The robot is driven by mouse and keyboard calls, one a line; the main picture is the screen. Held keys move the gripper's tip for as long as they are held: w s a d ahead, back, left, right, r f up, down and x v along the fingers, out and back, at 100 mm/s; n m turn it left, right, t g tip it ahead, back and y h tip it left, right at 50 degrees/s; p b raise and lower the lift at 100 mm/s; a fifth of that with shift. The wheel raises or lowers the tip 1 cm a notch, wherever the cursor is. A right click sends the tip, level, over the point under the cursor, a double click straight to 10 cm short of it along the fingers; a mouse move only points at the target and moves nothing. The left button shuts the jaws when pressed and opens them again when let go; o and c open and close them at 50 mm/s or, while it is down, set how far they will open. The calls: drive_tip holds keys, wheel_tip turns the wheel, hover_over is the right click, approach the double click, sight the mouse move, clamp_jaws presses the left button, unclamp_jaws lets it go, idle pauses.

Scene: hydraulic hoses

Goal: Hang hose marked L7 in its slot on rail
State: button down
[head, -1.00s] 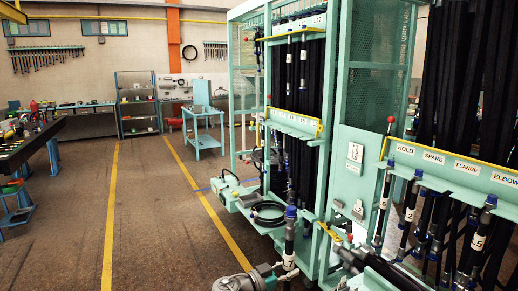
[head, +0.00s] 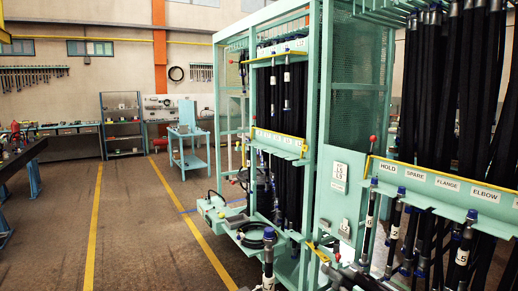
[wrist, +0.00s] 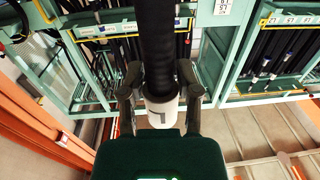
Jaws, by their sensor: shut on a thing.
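In the wrist view my gripper (wrist: 158,88) is shut on a black hose (wrist: 156,45), with one finger on each side. A white marking sleeve (wrist: 162,110) sits on the hose between the fingers; only part of its mark shows. A rail (head: 280,141) with small labels crosses the left rack bay. A nearer rail (head: 440,183) reads HOLD, SPARE, FLANGE, ELBOW. I cannot make out an L7 slot.
Several black hoses (head: 460,80) hang close together in the right bay. A pump unit and coiled hose (head: 256,236) sit low by the rack. The floor (head: 150,235) to the left is clear.

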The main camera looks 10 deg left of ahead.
sight(264, 279)
drive_tip(key=shift+r, duration=0.15)
wheel_tip(264, 279, up, 5)
drive_tip(key=p, duration=0.5)
drive_tip(key=shift+r, duration=0.15)
drive_tip(key=shift+s, duration=0.1)
